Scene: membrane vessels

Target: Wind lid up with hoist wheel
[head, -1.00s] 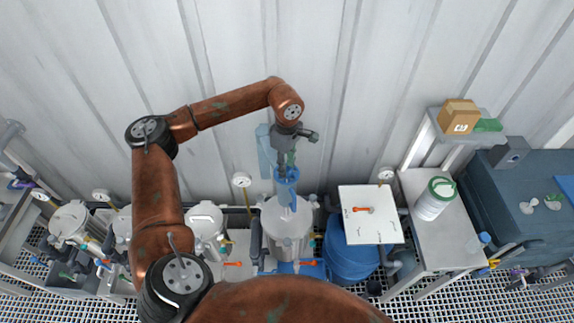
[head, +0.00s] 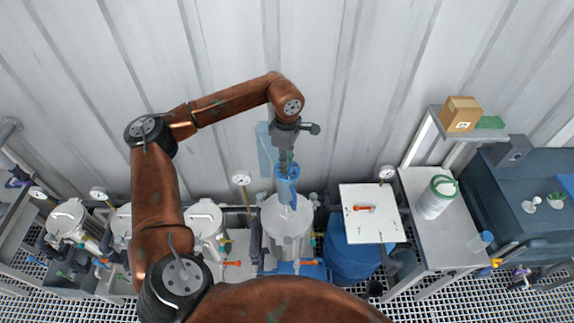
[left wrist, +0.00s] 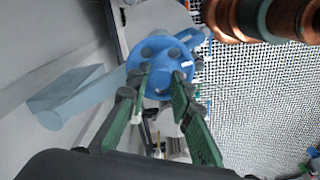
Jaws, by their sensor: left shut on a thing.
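The blue hoist wheel (head: 287,187) sits on a post at the wall, just above the central steel vessel (head: 288,232). It also shows in the left wrist view as a blue disc with round holes (left wrist: 153,53). My left gripper (head: 286,166) reaches down to the wheel from above. In the left wrist view, its green fingers (left wrist: 163,88) are on the wheel, shut on part of it. The exact grip point is partly hidden by the fingers. I cannot clearly tell the lid from the vessel's top. My right gripper is not in view.
Smaller lidded vessels (head: 204,220) stand in a row to the left. A blue barrel (head: 350,262) with a white board (head: 368,230) above it stands to the right, beside a bench (head: 446,240) with a white container (head: 436,199). Gauges and pipes flank the central vessel.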

